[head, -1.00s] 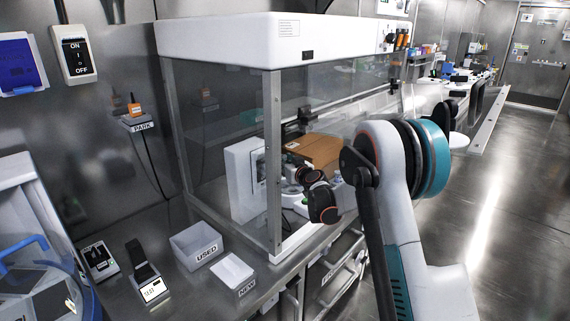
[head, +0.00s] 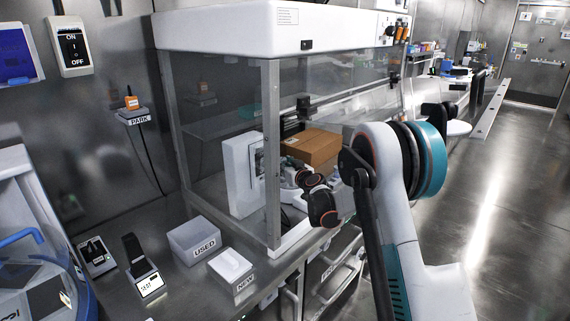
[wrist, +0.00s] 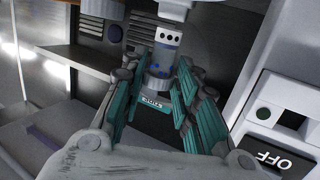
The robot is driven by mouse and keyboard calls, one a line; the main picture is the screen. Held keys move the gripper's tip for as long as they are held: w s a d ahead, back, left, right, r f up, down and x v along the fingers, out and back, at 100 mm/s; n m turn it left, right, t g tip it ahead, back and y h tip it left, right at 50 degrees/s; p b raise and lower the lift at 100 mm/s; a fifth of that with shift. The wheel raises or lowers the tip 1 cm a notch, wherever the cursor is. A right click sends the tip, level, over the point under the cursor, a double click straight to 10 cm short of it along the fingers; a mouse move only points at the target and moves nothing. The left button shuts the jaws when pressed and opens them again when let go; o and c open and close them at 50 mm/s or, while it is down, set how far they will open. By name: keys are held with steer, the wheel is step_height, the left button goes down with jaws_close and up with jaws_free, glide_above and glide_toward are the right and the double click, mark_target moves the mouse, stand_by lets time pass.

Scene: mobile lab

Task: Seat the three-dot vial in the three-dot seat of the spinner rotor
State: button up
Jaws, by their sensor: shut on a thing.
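In the wrist view a pale grey vial (wrist: 167,42) with a row of three dark dots stands between the teal fingers of my gripper (wrist: 158,72). My gripper is shut on it near its lower part, where small blue marks show. White parts hang close above the vial's top; I cannot tell whether they touch. The rotor and its three-dot seat cannot be made out.
The glazed cabinet (head: 231,22) holds a brown box (head: 316,147) and a white device (head: 240,172). A USED bin (head: 193,240) and a NEW tray (head: 231,265) stand in front on the bench. A white OFF switch plate (wrist: 272,88) is close right of my gripper.

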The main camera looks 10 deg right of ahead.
steer(key=shift+f+b, duration=0.3)
steer(key=shift+f, duration=0.9)
steer(key=shift+f, duration=1.15)
stand_by(0.5)
steer(key=shift+r, duration=0.15)
steer(key=shift+r+p, duration=0.4)
steer(key=shift+r, duration=0.4)
steer(key=shift+b, duration=0.35)
stand_by(1.4)
steer(key=shift+f, duration=0.9)
steer(key=o, duration=1)
